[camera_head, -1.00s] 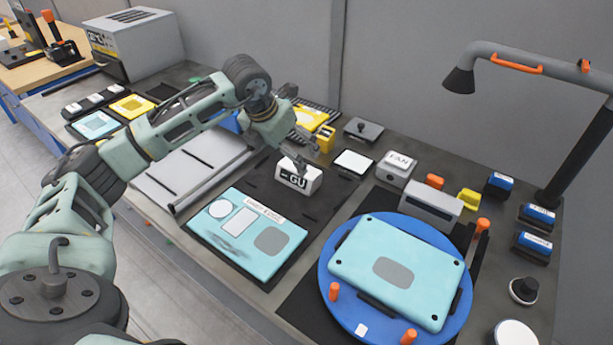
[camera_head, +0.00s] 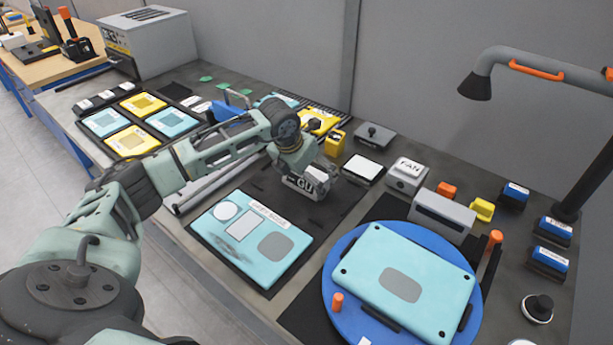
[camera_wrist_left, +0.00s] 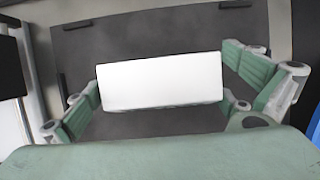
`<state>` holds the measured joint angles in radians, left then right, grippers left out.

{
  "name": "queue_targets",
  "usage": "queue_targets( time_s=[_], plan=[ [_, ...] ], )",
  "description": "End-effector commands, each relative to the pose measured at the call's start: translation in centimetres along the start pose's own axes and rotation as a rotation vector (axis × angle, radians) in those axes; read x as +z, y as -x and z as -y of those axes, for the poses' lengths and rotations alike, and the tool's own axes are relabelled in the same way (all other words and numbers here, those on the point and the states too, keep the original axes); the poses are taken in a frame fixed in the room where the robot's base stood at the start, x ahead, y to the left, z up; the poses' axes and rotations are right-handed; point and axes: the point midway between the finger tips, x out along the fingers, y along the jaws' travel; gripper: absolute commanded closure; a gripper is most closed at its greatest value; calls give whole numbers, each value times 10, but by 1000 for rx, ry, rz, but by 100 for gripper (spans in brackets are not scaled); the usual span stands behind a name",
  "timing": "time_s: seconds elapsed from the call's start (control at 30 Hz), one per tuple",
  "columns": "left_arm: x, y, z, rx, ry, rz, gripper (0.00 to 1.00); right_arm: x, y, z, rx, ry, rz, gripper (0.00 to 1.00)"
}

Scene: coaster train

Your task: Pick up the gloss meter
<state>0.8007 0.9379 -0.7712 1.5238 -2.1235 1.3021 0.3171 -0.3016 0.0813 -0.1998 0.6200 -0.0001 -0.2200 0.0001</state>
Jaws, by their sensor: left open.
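The gloss meter (camera_head: 304,184), a small white block with a dark "GU" display on its front, stands on a dark mat behind the light-blue panel. My left gripper (camera_head: 314,180) is lowered over it, open, and partly covers it in the head view. In the left wrist view the white top of the gloss meter (camera_wrist_left: 160,81) lies between the two green-padded fingers of my left gripper (camera_wrist_left: 165,90), one at each end. The fingers are close to its ends; I cannot tell whether they touch. My right gripper is not in view.
A light-blue panel (camera_head: 222,255) lies in front of the meter. A blue round turntable (camera_head: 338,318) with another panel stands to the right. A white pad (camera_head: 363,168), a FAN box (camera_head: 407,176) and a yellow block (camera_head: 335,142) are close behind and to the right.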

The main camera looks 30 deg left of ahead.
Motion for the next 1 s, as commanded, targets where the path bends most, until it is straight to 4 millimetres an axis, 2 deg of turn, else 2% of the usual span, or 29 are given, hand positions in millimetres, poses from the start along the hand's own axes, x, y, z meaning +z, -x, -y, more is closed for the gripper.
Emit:
queue_targets(
  time_s=[0.23,0.73,1.0],
  plan=[
    [0,-2,0,0,0,1,2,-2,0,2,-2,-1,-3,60],
    [0,-1,0,0,0,2,45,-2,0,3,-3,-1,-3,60],
    [2,1,0,0,0,5,45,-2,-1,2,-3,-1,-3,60]
  ],
)
